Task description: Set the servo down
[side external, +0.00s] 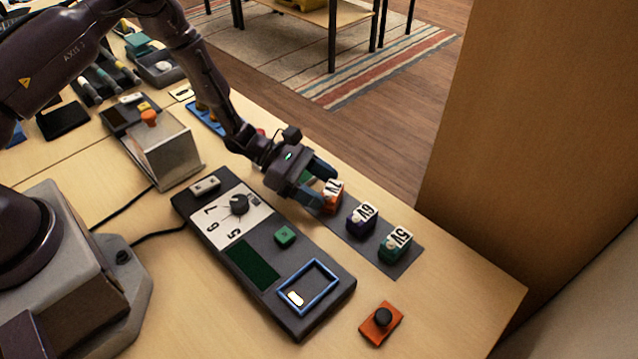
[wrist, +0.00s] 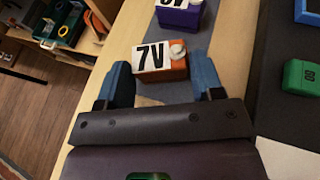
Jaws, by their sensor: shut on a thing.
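The orange servo (side external: 332,203) with a white "7V" label and a white round horn sits between the blue fingers of my gripper (side external: 318,188), at the far end of a dark strip (side external: 405,262). It also shows in the wrist view (wrist: 172,68), upright between the fingertips of my gripper (wrist: 165,78). My gripper is shut on it. I cannot tell whether its underside touches the strip. A purple "6V" servo (side external: 361,222) and a green "5V" servo (side external: 395,246) stand beside it on the strip.
A dark control panel (side external: 225,283) with a dial (side external: 239,204), green button (side external: 285,236) and blue-framed recess (side external: 331,274) lies left of the strip. An orange block with a black knob (side external: 381,321) sits near the front. Bare table lies between panel and strip.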

